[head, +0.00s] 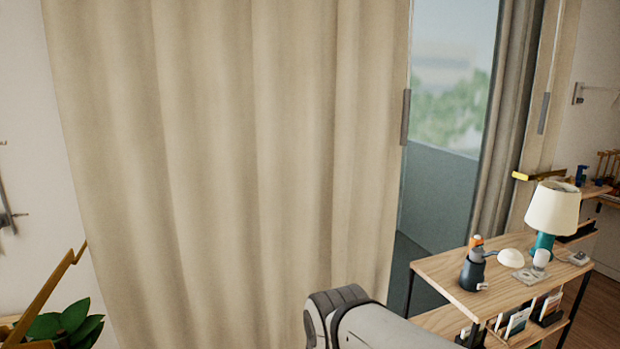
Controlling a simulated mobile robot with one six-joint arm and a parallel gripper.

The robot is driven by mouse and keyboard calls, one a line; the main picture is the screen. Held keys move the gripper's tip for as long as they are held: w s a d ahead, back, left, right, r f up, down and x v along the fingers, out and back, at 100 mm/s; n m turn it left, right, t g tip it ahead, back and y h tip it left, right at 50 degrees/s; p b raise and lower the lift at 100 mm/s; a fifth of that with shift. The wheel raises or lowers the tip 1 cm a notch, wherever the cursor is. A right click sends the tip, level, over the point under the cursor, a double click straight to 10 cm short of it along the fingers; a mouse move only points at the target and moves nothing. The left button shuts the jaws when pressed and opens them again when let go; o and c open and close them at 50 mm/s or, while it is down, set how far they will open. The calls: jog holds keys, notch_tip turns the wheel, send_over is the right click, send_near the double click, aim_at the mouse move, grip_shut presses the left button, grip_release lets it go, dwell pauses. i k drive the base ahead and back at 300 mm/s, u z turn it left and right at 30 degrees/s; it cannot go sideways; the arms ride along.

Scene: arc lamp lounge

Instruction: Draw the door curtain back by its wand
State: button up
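The beige door curtain (230,150) hangs in soft folds across the left and middle of the head view. Its right edge stops at a strip of uncovered glass door (450,110). A slim grey upright bar (406,117) hangs at that edge, below a thin line; it looks like the wand's grip, but I cannot tell for certain whether it belongs to the curtain or the door. A similar grey bar (543,113) shows further right, by the door frame. Part of my arm rises at the bottom centre, in front of the curtain. My gripper is out of view.
A wooden shelf unit (455,268) stands at lower right, before the glass. It carries a teal lamp with a cream shade (552,208), a dark bottle-like item (473,272) and small things. A leafy plant (65,325) is at lower left. A darker curtain (510,110) hangs right.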

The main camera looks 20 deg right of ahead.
aim_at(373, 107)
jog(key=z, duration=0.6)
jog(key=i, duration=1.1)
jog(key=z, duration=0.8)
jog(key=i, duration=0.6)
jog(key=z, duration=0.3)
